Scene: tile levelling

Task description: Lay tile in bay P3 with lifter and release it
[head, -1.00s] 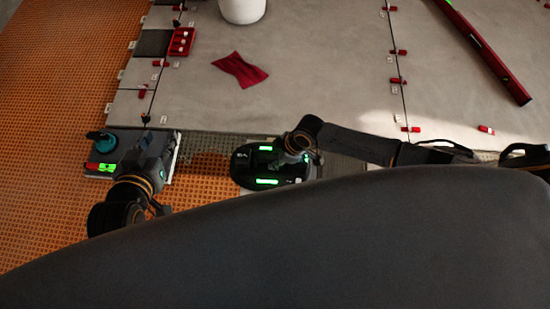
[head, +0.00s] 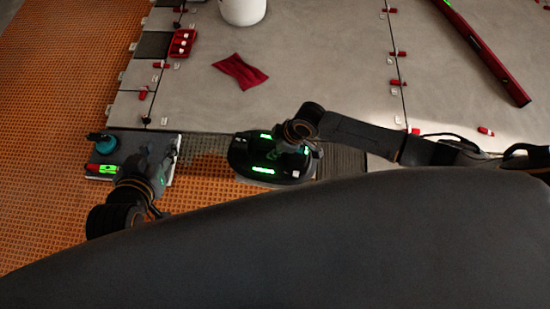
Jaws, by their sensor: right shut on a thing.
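The lifter (head: 266,171) is a black rounded device with green lights, lying over the gap at the near edge of the laid tiles. My right gripper (head: 304,146) is shut on the lifter's handle. A pale edge shows under the lifter's near side; whether it is a tile, and whether it touches the bed, I cannot tell. Dark ridged bed (head: 345,160) shows to the right of the lifter. No bay label P3 is readable.
Beyond are grey tiles (head: 300,50) with red clips, a red cloth (head: 240,70), a red tray (head: 182,43), a white bucket (head: 242,10) and a red level (head: 485,50).

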